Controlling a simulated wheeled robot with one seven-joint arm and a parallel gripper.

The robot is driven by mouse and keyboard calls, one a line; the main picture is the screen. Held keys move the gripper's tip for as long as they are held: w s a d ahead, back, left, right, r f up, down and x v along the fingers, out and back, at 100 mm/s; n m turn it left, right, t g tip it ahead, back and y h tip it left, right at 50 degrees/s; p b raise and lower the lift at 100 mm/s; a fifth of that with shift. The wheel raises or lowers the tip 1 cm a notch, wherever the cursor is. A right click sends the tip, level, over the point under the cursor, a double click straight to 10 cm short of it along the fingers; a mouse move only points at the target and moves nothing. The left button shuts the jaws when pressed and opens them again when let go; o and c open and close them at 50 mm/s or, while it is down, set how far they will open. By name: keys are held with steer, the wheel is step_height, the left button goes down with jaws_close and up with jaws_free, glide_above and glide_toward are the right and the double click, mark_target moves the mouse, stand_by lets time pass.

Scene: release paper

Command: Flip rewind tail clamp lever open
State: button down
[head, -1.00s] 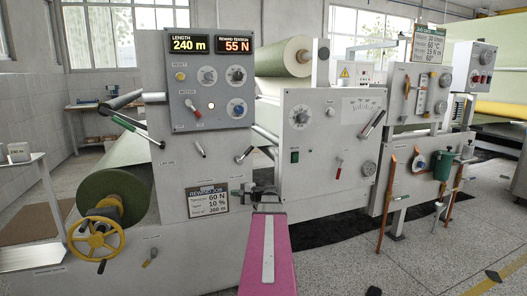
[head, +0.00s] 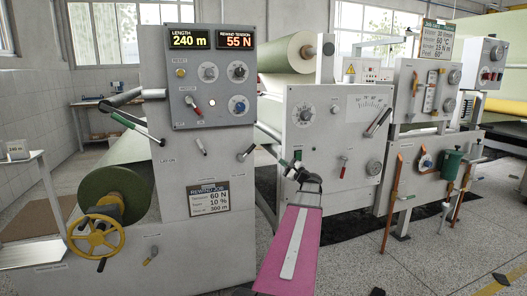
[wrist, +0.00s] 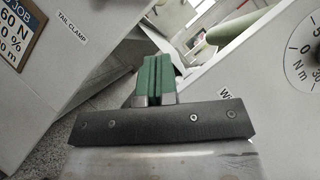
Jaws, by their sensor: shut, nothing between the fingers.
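The rewind stand's front panel (head: 175,215) carries a small lever (head: 246,153) near its right edge, which I take to be the tail clamp lever. A "TAIL CLAMP" label (wrist: 72,28) shows on that panel in the wrist view, beside the job sign; I cannot clearly make out the lever there. My gripper (head: 291,168) is to the right of the lever and slightly lower in the head view, in front of the gap between the two machines. Its green fingers (wrist: 157,76) are shut together with nothing between them, apart from the lever.
A second machine panel (head: 315,170) with a dial and levers stands close behind and right of my gripper. A yellow handwheel (head: 95,237) and green roll (head: 98,188) are at the left. The floor at the lower right is mostly open.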

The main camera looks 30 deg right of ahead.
mark_target(248, 151)
steer(key=s+a+r+x, duration=0.1)
steer(key=a+x, duration=0.1)
steer(key=x, duration=1)
steer(key=shift+w+a+r, duration=0.2)
steer(key=shift+w, duration=0.1)
steer(key=shift+r, duration=0.1)
